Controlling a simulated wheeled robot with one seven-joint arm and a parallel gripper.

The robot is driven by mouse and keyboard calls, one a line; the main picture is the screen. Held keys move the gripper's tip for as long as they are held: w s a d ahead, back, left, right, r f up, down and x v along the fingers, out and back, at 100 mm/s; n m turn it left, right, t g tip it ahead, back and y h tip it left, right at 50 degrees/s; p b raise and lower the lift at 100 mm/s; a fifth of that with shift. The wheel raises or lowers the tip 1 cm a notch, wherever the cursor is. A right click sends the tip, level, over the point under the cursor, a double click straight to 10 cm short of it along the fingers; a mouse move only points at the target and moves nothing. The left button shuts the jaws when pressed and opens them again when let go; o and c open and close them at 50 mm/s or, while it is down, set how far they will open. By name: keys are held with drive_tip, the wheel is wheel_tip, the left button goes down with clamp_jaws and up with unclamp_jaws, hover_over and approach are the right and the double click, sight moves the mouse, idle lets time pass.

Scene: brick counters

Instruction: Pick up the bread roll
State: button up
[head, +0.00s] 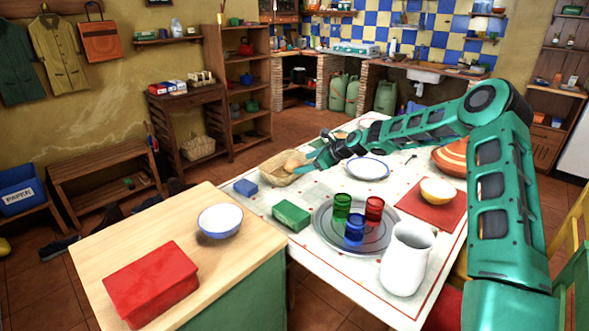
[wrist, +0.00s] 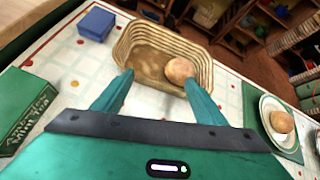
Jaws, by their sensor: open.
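A round tan bread roll (wrist: 181,70) lies in the right part of a shallow wicker basket (wrist: 146,32) on the table. In the head view the roll (head: 292,165) shows inside the basket (head: 271,176), partly behind my gripper. My gripper (wrist: 160,81) is open and empty, its fingers apart at the basket's near side. The roll lies beyond the fingertips, closer to the right finger; contact cannot be judged. In the head view my gripper (head: 309,163) is at the basket's right side. A second roll (wrist: 282,121) lies on a plate (wrist: 267,104) at right in the wrist view.
A blue box (head: 245,187) and a green tea box (head: 291,216) stand near the basket. A tray (head: 325,236) with coloured glasses, a white jug (head: 405,262), an empty-looking plate (head: 367,168) and a bowl (head: 437,190) occupy the table. A wooden counter (head: 113,240) is at left.

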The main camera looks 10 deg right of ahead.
sight(295, 162)
drive_tip(key=w+d+f+m+t, duration=0.1)
drive_tip(key=w+d+m, duration=0.2)
drive_tip(key=w+m, duration=0.1)
drive_tip(key=x, duration=1)
drive_tip(key=shift+w+d, duration=0.1)
drive_tip(key=shift+w, duration=0.2)
drive_tip(key=shift+r, duration=0.1)
drive_tip(key=c, duration=0.8)
